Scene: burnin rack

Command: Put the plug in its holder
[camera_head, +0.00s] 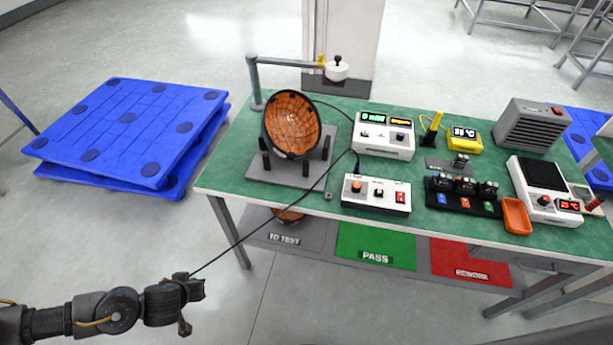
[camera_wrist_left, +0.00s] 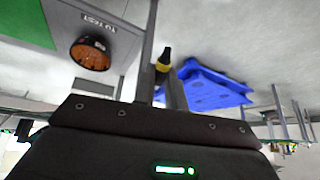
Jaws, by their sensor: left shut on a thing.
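My left gripper (camera_head: 195,290) is out in front of the bench's left front corner, over the floor. In the left wrist view its fingers (camera_wrist_left: 162,85) are shut on the plug (camera_wrist_left: 163,60), which has a black tip and a yellow band. A thin black cable (camera_head: 265,228) runs from the gripper up over the bench toward the white meter with the green display. The plug itself is too small to make out in the head view. A small grey block (camera_head: 328,196) sits at the bench's front edge; I cannot tell whether it is the holder. My right gripper is out of view.
The green bench (camera_head: 230,170) carries a tilted orange-lined bowl (camera_head: 291,124), a white meter (camera_head: 384,135), a white switch box (camera_head: 376,194) and an orange tray (camera_head: 516,216). A lower shelf has PASS (camera_head: 376,246) and REWORK areas. Blue pallets (camera_head: 130,125) lie left; floor between is clear.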

